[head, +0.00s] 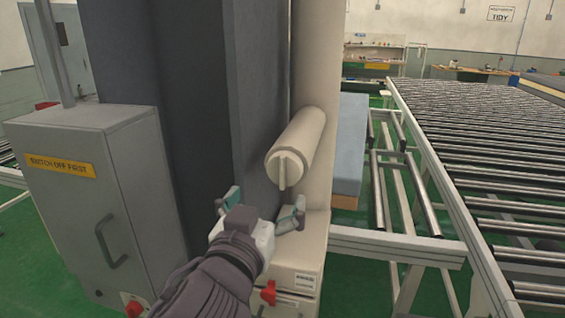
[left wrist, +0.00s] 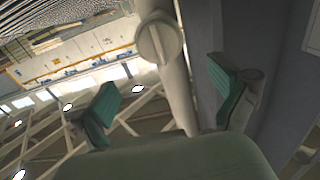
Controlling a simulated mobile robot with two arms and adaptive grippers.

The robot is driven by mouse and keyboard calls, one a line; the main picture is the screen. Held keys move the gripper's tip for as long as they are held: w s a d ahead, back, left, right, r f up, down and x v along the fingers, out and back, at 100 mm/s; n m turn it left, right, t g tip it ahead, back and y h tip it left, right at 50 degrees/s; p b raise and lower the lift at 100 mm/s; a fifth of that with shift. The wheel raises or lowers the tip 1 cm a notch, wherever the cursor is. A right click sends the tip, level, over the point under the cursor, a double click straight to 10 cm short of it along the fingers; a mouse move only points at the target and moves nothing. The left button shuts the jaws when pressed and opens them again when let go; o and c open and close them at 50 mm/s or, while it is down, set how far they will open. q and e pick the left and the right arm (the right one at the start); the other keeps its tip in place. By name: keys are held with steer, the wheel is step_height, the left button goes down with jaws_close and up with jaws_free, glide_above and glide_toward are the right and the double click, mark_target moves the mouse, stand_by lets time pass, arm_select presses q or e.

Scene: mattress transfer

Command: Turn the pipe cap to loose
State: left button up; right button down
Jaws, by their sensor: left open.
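The pipe cap (head: 283,166) is a cream round end with a raised bar across it, on a short pipe stub (head: 302,137) that sticks out from a tall cream pipe (head: 315,60). In the left wrist view the cap (left wrist: 159,40) is above and between the fingers, apart from them. My left gripper (head: 262,203) is open and empty, just below the cap, with its green-padded fingers spread wide. It also shows in the left wrist view (left wrist: 165,100). My right gripper is not in view.
A grey cabinet (head: 85,150) with a yellow label and a handle stands at the left. A dark grey panel (head: 200,80) rises behind my gripper. A roller conveyor (head: 490,140) fills the right. A blue block (head: 350,145) stands behind the pipe.

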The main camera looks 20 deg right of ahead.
mark_target(282, 172)
arm_select(q)
steer(key=p+x, duration=0.3)
steer(key=x, duration=0.6)
steer(key=shift+w+d, duration=0.2)
steer(key=shift+w, duration=0.05)
steer(key=shift+w+d+p, duration=0.25)
steer(key=shift+w+p, duration=0.05)
steer(key=shift+w, duration=0.05)
steer(key=shift+f, duration=0.1)
steer(key=c, duration=1.2)
steer(key=shift+o, duration=0.2)
